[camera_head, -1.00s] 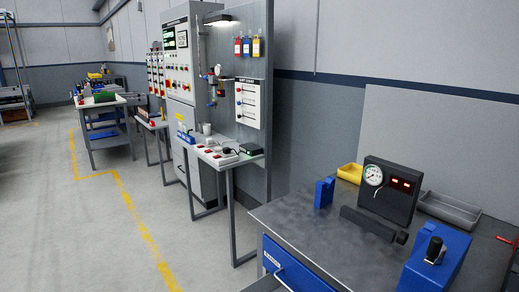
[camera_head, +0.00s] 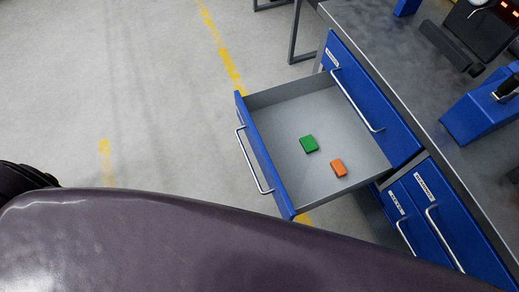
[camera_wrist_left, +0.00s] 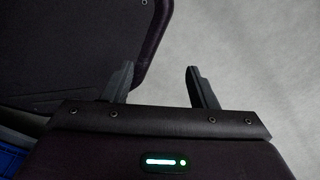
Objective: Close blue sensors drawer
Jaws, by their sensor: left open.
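A blue-fronted drawer (camera_head: 266,158) stands pulled out from the workbench in the head view. Its silver bar handle (camera_head: 250,165) faces left, and I cannot see a label on its front. Inside its grey tray lie a green block (camera_head: 308,144) and an orange block (camera_head: 338,168), apart from each other. My left gripper (camera_wrist_left: 160,80) shows in the left wrist view with its two fingers apart and nothing between them. I cannot make it out in the head view, so its distance to the drawer is unclear. My right gripper is not in view.
A shut blue drawer (camera_head: 375,105) sits above the open one, and further shut blue fronts (camera_head: 462,222) lie to its right. The grey benchtop (camera_head: 385,45) holds a blue device (camera_head: 480,118). Clear floor (camera_head: 130,70) with yellow lines lies left. My dark arm crosses the bottom.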

